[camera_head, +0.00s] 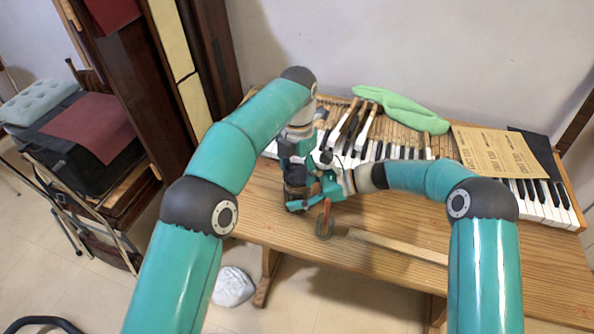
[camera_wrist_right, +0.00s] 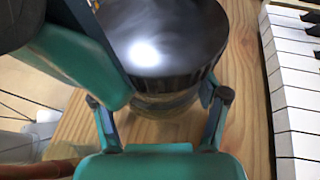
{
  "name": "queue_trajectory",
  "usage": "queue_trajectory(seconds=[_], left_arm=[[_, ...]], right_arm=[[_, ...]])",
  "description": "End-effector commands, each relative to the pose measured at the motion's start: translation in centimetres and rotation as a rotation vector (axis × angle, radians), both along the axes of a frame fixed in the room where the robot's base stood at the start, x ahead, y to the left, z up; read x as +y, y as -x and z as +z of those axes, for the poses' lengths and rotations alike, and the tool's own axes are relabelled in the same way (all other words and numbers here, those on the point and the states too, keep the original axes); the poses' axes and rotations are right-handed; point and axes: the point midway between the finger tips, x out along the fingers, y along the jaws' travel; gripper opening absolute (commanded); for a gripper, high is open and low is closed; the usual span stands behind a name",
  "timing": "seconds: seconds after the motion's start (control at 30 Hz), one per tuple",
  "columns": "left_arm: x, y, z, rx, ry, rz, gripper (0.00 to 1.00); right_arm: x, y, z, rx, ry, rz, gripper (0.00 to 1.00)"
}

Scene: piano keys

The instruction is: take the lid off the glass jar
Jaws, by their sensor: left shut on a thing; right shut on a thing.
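The glass jar (camera_wrist_right: 165,103) stands on the wooden table, with a wide, glossy black lid (camera_wrist_right: 165,42) on top. My right gripper (camera_wrist_right: 160,118) has its two fingers on either side of the jar's glass body, below the lid, and is shut on it; it also shows in the head view (camera_head: 318,190). My left gripper (camera_head: 297,160) comes down from above and is shut on the lid; part of it covers the lid's left side in the right wrist view (camera_wrist_right: 75,50). The grippers hide most of the jar in the head view.
Piano keys (camera_head: 540,200) run along the back of the wooden table (camera_head: 400,225). A green cloth (camera_head: 400,108) and a brown sheet (camera_head: 495,150) lie on them. A round-ended tool (camera_head: 324,222) and a wooden strip (camera_head: 395,244) lie in front. The right front of the table is clear.

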Motion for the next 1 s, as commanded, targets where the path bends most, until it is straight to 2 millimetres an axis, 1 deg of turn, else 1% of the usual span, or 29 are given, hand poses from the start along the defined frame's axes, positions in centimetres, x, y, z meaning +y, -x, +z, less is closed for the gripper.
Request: queue_trajectory(seconds=[0.27, 0.37, 0.63, 0.73, 0.9, 0.93, 1.0], left_arm=[[0.0, 0.0, 0.0, 0.001, -0.001, -0.001, 0.27], [0.0, 0.0, 0.6, 0.000, 0.000, 0.000, 0.27], [-0.1, 0.0, 3.6, -0.001, 0.001, -0.001, 0.27], [0.0, 0.0, 3.9, 0.002, -0.001, -0.001, 0.27], [0.0, 0.0, 4.0, 0.002, -0.001, -0.001, 0.27], [0.0, 0.0, 4.0, 0.002, -0.001, -0.001, 0.27], [0.0, 0.0, 4.0, 0.002, -0.001, -0.001, 0.27]], right_arm=[[0.0, 0.1, -0.2, 0.004, 0.001, 0.001, 0.00], [0.0, 0.1, -0.1, 0.003, 0.001, 0.000, 0.00], [0.0, 0.0, -0.1, 0.003, 0.001, 0.000, 0.00], [0.0, 0.0, -0.1, 0.003, 0.001, 0.000, 0.00], [0.0, 0.0, -0.1, 0.003, 0.001, -0.001, 0.00], [0.0, 0.0, -0.1, 0.003, 0.001, -0.001, 0.75], [0.0, 0.0, -0.1, 0.002, 0.001, -0.001, 0.87]])
